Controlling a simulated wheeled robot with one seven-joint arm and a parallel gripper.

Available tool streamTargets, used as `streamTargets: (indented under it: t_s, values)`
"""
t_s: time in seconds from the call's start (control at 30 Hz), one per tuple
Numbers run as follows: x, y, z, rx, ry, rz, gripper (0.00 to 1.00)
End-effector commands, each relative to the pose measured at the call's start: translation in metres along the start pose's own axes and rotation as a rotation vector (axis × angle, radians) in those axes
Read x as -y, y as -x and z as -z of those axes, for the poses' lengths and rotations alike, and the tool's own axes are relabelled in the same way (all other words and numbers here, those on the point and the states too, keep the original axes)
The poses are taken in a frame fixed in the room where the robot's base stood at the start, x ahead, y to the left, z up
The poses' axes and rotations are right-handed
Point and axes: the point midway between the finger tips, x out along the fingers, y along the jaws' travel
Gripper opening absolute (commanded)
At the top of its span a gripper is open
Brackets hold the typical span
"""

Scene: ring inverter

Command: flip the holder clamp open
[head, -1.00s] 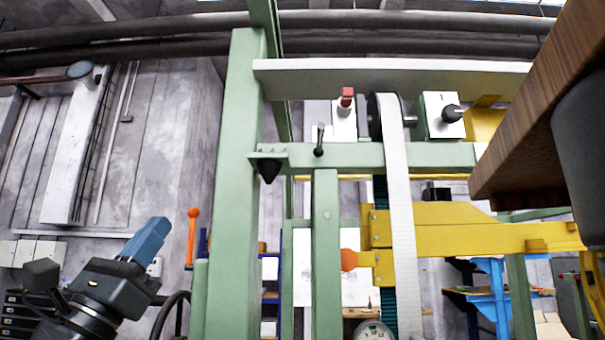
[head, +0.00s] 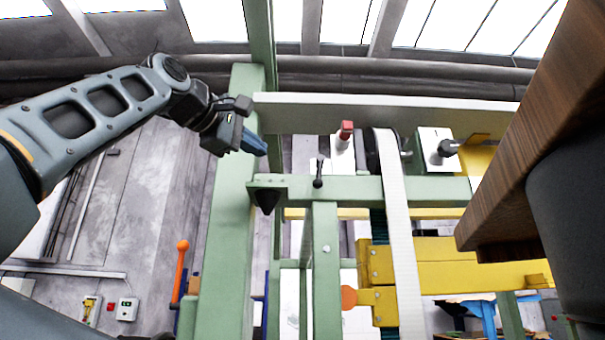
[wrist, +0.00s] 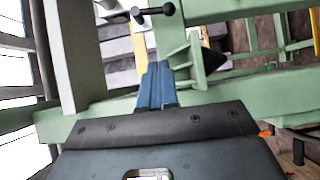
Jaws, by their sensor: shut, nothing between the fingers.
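My gripper (head: 262,148) is shut and empty, its blue fingers pressed together in front of the green upright post. It points right, above and left of a black cone (head: 266,199) under a green bracket. A small black lever with a ball end (head: 318,176) stands on the green crossbar, right of the fingers and apart from them. I cannot tell for certain which part is the holder clamp; this lever may be it. In the wrist view, the shut fingers (wrist: 157,75) point towards the green frame, with the black lever (wrist: 152,12) beyond them at the top.
A grey rail (head: 390,108) runs above the crossbar (head: 400,190). A red-topped white block (head: 343,140), a white belt (head: 402,235) and a yellow beam (head: 450,275) are to the right. An orange-knobbed lever (head: 180,268) stands lower left. A brown wooden block (head: 540,140) fills the right side.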

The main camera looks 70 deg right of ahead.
Motion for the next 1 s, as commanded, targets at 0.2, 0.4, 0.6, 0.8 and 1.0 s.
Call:
streamTargets:
  t_s: [0.2,0.4,0.6,0.8,1.0]
  values:
    - [-0.011,-0.012,-0.007,-0.034,-0.09,0.065,0.0]
    - [-0.01,-0.033,-0.007,-0.032,-0.093,0.068,0.0]
    - [-0.008,-0.071,-0.006,-0.032,-0.091,0.067,0.0]
    - [-0.006,-0.11,-0.005,-0.032,-0.091,0.066,0.0]
    - [-0.002,-0.13,-0.023,-0.032,-0.092,0.066,0.0]
